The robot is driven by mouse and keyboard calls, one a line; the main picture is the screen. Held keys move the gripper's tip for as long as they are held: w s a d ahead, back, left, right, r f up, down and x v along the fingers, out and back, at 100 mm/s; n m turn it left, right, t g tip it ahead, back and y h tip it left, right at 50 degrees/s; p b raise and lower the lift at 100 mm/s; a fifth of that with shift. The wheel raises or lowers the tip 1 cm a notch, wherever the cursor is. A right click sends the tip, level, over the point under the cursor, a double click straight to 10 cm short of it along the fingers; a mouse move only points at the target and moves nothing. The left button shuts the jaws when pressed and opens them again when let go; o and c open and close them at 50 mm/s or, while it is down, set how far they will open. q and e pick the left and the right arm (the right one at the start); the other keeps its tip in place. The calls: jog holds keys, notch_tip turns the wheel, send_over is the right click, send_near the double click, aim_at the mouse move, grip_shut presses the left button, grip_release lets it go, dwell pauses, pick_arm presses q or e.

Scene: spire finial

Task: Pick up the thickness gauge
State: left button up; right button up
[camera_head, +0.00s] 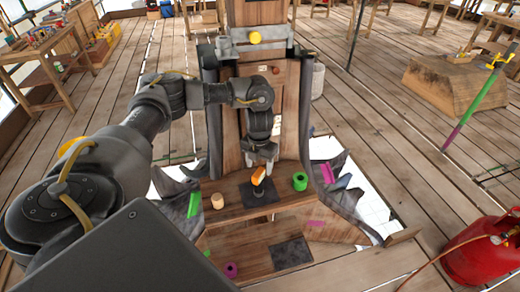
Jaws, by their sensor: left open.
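An orange block-like piece, which looks like the thickness gauge (258,176), stands tilted on a dark square pad (259,195) on the wooden ledge. My left gripper (260,162) points down just above and behind it, with its jaws open. I cannot tell whether a fingertip touches the orange piece. My right gripper does not show.
A green ring (300,181) sits right of the pad, and a pale wooden cylinder (217,201) sits left of it. An upright wooden panel (287,110) rises behind the ledge. A magenta roll (231,269) lies lower down. A red gas cylinder (477,250) stands at right.

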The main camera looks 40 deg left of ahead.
aim_at(259, 172)
pick_arm(q)
jog(key=shift+f, duration=1.55)
notch_tip(259, 172, down, 4)
jog(key=shift+a+f+p, duration=0.1)
jog(key=shift+f+p, duration=0.1)
jog(key=shift+p, duration=1.05)
jog(key=shift+f, duration=0.4)
jog(key=c, duration=1.2)
jog(key=shift+o, duration=0.2)
